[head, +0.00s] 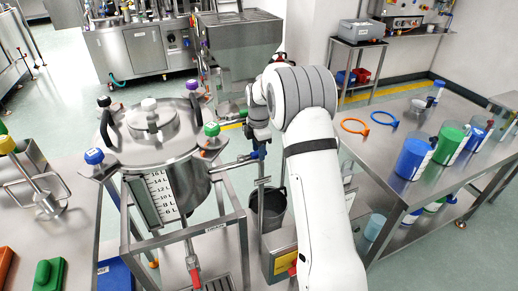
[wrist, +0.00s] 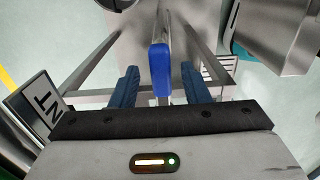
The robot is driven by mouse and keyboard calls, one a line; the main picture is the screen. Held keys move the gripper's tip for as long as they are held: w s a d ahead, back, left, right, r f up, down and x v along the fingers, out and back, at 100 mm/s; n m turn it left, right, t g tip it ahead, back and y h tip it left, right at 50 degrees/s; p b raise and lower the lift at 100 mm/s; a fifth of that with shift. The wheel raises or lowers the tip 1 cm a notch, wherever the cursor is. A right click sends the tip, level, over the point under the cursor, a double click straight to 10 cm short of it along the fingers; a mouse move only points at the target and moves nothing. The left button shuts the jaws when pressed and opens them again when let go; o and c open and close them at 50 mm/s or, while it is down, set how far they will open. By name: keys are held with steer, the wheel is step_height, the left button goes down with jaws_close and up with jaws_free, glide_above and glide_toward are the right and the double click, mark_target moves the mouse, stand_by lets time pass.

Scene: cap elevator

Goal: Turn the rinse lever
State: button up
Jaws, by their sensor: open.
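A lever with a blue grip (wrist: 161,72) points toward me in the middle of the wrist view, on a thin metal stem. My gripper (wrist: 160,68) is open, with one blue finger on each side of the blue grip. A gap shows on both sides, and neither finger appears to touch it. In the head view my gripper (head: 258,150) is right of the steel tank (head: 185,185), by a pipe on its side. My arm partly hides that area. No readable label in view names the rinse lever.
A metal frame stands around the tank. A label plate (wrist: 38,108) ending in "NT" is left in the wrist view. A dark bucket (head: 272,208) is below my gripper. A steel table (head: 385,165) with blue and green containers stands right.

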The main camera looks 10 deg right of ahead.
jaws_close()
stand_by(0.4)
steer(key=shift+d, duration=0.1)
